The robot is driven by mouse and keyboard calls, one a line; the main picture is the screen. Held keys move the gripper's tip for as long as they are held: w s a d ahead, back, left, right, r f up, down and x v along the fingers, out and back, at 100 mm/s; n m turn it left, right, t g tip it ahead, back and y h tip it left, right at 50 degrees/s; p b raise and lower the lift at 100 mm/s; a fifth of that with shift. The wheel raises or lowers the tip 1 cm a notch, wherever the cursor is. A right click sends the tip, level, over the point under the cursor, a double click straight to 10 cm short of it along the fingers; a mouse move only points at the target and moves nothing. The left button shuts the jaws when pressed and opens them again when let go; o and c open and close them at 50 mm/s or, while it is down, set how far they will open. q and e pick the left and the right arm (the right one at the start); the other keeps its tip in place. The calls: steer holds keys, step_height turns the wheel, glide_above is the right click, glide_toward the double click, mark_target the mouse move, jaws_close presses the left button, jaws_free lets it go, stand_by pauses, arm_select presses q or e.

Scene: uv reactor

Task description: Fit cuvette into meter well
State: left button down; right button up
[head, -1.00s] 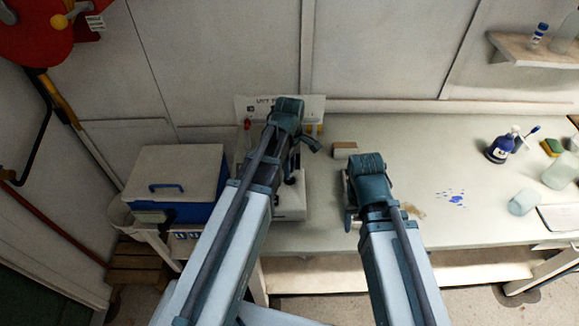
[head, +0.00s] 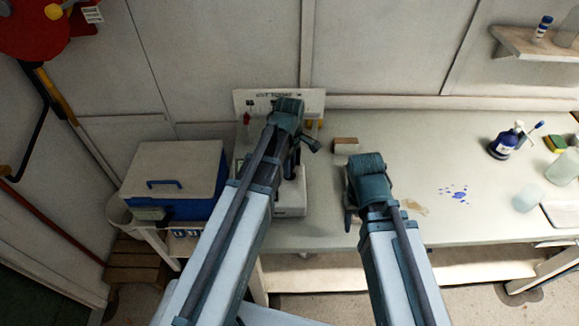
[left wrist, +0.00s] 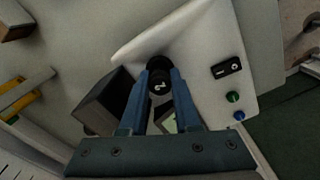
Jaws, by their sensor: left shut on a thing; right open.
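The cuvette (left wrist: 159,82) shows in the left wrist view as a round black cap with a white mark; its body below is hidden. My left gripper (left wrist: 160,85) is shut on it, a finger on either side. The white meter (left wrist: 205,45) lies beneath, with a black switch and green and blue buttons. In the head view the meter (head: 291,203) is mostly behind my left arm, with my left gripper (head: 290,168) over it. The well is hidden, and I cannot tell whether the cuvette is inside it. My right gripper (head: 349,215) is open, right of the meter.
A dark box-like part (left wrist: 108,100) stands beside the cap. A blue and white cooler (head: 172,178) is left of the meter. A small brown block (head: 345,145) lies on the bench (head: 420,140). Bottles, including a blue one (head: 503,146), stand at the right.

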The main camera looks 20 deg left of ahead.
arm_select(q)
steer(key=shift+f+b, duration=0.7)
steer(key=shift+f, duration=0.05)
arm_select(e)
steer(key=shift+f, duration=0.8)
arm_select(q)
steer(key=c, duration=0.5)
jaws_free()
steer(key=shift+c, duration=0.2)
steer(key=shift+r, duration=0.2)
arm_select(e)
steer(key=shift+r, duration=0.2)
arm_select(q)
step_height(320, 180, up, 14)
steer(key=p, duration=1.4)
steer(key=shift+f, duration=0.2)
arm_select(e)
step_height(320, 180, up, 14)
steer(key=shift+f, duration=0.2)
arm_select(q)
steer(key=shift+f, duration=0.1)
arm_select(e)
steer(key=shift+f, duration=0.1)
